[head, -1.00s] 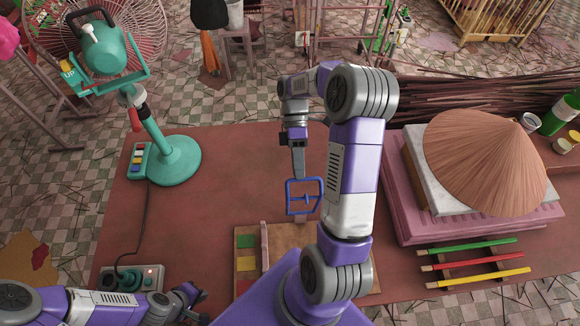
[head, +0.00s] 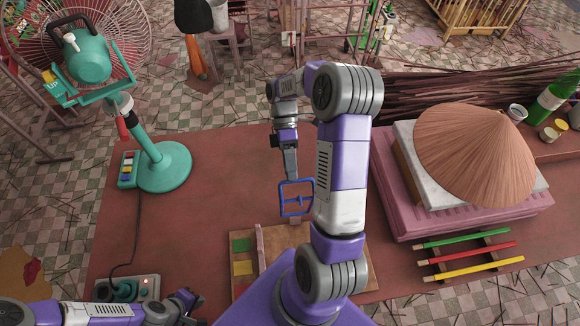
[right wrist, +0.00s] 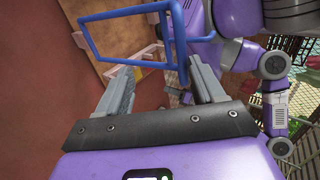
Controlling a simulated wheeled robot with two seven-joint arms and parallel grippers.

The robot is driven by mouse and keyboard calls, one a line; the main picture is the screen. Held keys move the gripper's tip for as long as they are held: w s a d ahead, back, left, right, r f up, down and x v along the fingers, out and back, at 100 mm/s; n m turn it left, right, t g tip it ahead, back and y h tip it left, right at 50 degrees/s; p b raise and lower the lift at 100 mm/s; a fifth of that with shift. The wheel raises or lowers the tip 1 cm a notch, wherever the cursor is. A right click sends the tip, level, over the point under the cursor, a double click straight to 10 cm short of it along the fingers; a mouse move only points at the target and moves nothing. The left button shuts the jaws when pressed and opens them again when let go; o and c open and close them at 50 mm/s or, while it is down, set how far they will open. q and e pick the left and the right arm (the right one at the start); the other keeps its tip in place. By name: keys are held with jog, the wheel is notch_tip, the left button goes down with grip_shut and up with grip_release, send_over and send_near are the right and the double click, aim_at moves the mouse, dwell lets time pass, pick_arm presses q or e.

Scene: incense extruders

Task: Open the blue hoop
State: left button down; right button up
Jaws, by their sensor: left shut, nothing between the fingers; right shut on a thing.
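The blue hoop (head: 281,200) is a squarish frame with thin inner bars, standing roughly upright above the wooden board (head: 287,236) in the head view. It also shows at the top of the right wrist view (right wrist: 178,35). My right gripper (head: 291,178) points down and is shut on the hoop at its top edge; in the right wrist view its fingers (right wrist: 160,80) flank the frame. The exact contact is hard to see. My left gripper (head: 198,298) is shut and empty, low at the left near the board's left side. My right arm hides part of the board.
A green fan (head: 163,167) stands on the table at the left, with a joystick box (head: 147,285) at the front left. A straw hat (head: 475,150) lies on stacked slabs at the right, with coloured sticks (head: 465,255) before it. The table's middle-left is clear.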

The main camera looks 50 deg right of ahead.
jog(key=shift+w+d+f, duration=0.15)
jog(key=shift+f, duration=0.2)
jog(key=shift+w+d+r, duration=0.1)
jog(key=shift+w+r, duration=0.05)
jog(key=shift+c, duration=0.4)
jog(key=v, duration=0.6)
jog(key=shift+w+d+r, duration=0.15)
jog(key=shift+w+r, duration=0.1)
jog(key=shift+r, duration=0.5)
